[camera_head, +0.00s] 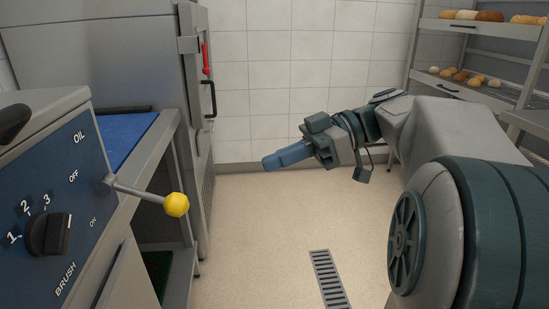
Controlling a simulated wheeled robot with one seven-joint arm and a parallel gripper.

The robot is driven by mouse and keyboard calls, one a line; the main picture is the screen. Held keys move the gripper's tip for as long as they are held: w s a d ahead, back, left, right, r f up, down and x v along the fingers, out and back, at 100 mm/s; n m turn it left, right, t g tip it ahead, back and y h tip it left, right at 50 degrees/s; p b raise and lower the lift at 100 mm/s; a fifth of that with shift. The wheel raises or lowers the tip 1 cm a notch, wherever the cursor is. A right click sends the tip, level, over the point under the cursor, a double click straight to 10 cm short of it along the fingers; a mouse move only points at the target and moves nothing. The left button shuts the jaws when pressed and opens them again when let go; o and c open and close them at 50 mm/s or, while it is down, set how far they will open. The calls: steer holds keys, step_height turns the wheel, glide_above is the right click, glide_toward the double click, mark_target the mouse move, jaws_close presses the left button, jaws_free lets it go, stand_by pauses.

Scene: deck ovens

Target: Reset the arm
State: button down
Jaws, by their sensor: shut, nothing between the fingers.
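My gripper (266,163) is in the middle of the view, at the end of my grey and teal arm, which reaches in from the right. Its blue fingers are closed together with nothing between them. They point left and slightly down, in open air above the floor. The gripper is apart from the machine and its lever on the left, and touches nothing that I can see.
On the left stands a machine with a blue OIL/BRUSH panel (82,222), a black knob (48,236) and a yellow-tipped lever (176,204) sticking out. Behind it is a steel cabinet (150,60). A bread rack (485,28) stands back right. The floor (260,240) between is clear, with a drain grate (328,280).

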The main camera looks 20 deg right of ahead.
steer(key=s+r+m+t+h+p, duration=0.1)
steer(key=s+r+m+h+p, duration=0.3)
steer(key=p, duration=2.4)
steer(key=s+m+h, duration=0.4)
steer(key=m+h, duration=0.6)
steer(key=m, duration=0.1)
steer(key=shift+a+r+m+t, duration=0.15)
steer(key=shift+a+m+t, duration=0.05)
steer(key=shift+m+t, duration=0.2)
